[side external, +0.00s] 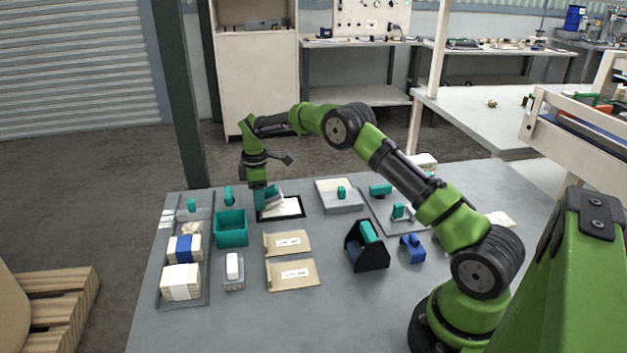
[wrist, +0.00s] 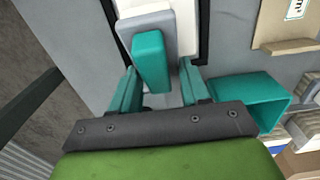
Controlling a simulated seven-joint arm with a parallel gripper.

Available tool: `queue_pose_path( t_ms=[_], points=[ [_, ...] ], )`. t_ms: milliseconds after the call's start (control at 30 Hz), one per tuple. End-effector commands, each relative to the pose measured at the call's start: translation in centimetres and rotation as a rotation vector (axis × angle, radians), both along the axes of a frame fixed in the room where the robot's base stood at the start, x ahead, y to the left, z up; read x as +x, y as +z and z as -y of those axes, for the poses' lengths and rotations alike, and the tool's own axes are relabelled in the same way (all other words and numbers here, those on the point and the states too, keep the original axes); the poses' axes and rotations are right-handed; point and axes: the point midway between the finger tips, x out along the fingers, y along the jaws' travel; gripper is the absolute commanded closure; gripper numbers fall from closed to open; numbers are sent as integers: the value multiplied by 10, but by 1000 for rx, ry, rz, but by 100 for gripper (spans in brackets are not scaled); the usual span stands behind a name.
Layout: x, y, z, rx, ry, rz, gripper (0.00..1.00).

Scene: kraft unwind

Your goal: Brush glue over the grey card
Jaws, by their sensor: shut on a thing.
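My gripper (side external: 264,192) points down over a black-edged mat at the back middle of the table. In the wrist view its teal fingers (wrist: 158,82) are shut on the teal handle of a grey-bodied tool (wrist: 152,60), which appears to be the glue brush. The tool also shows tilted in the side view (side external: 273,200), low over a pale card (side external: 284,209) framed by the black mat (side external: 301,209). The tool and fingers hide the card's left part. I cannot tell whether the bristles touch the card, or whether glue is on it.
A teal open box (side external: 231,229) stands close left of my gripper. Two brown envelopes (side external: 291,274) lie in front. A grey tray (side external: 340,196) stands right of the card. A black holder (side external: 366,247) and a left tray with bundled stacks (side external: 181,281) stand nearer the front.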

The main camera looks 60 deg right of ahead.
Motion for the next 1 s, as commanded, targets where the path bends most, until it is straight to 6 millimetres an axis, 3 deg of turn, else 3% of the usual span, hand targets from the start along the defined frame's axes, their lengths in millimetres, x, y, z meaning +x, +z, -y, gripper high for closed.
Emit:
queue_pose_path(
  t_ms=[600, 1000],
  points=[
    [24, -1, -25, -1, 1, 1, 100],
    [23, -5, -25, 1, 0, 1, 100]
  ],
)
